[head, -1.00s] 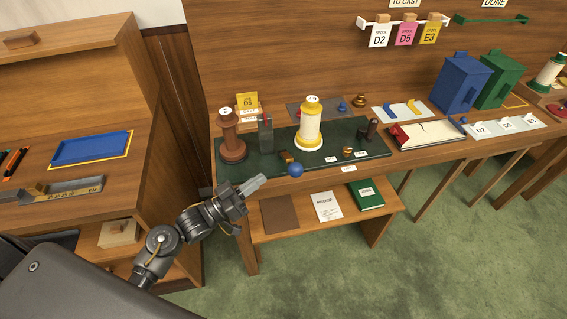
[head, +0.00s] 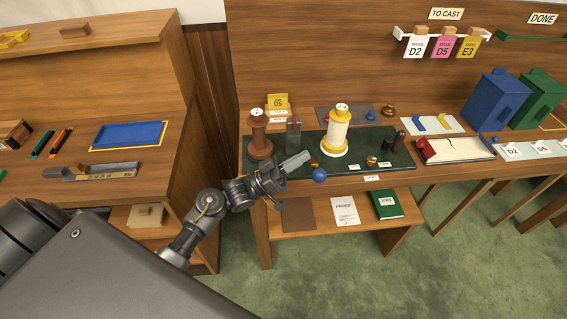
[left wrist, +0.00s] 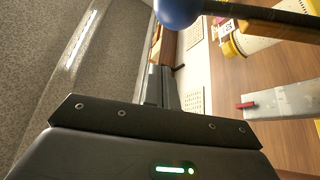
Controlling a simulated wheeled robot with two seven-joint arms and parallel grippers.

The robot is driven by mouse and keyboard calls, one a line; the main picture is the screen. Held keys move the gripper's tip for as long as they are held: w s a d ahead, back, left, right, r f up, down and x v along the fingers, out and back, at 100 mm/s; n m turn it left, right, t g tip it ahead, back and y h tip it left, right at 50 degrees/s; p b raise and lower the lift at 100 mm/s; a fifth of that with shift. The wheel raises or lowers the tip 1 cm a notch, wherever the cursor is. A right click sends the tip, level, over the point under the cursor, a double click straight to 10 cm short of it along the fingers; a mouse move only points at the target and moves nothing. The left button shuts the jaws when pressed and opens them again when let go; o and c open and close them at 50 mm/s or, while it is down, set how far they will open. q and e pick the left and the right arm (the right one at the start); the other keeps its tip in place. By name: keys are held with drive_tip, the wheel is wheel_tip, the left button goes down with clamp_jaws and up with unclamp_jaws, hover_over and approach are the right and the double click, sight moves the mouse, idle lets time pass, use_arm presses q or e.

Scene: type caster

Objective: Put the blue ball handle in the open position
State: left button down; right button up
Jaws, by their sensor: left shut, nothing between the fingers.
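The blue ball handle (head: 319,175) hangs at the front edge of the dark green mat (head: 390,160) on the workbench, below the white and yellow spool caster. It also shows at the top of the left wrist view (left wrist: 178,10), beside a dark rod. My left gripper (head: 307,157) is shut and empty. Its fingertips are just up and left of the ball in the head view; I cannot tell whether they touch it. In the left wrist view the shut fingers (left wrist: 160,88) point toward the bench, below the ball. My right gripper is not in view.
A white and yellow spool (head: 337,132), a brown spool stand (head: 258,135) and a grey block with red (head: 293,134) stand close behind the fingers. A lower shelf (head: 360,215) holds papers and a green book (head: 386,205). Green floor is clear in front.

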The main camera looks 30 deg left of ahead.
sight(313, 166)
use_arm(q)
drive_tip(key=d+f, duration=0.1)
drive_tip(key=d+f+p, duration=0.1)
drive_tip(key=f, duration=0.1)
drive_tip(key=shift+w+d, duration=0.2)
drive_tip(key=shift+d, duration=0.1)
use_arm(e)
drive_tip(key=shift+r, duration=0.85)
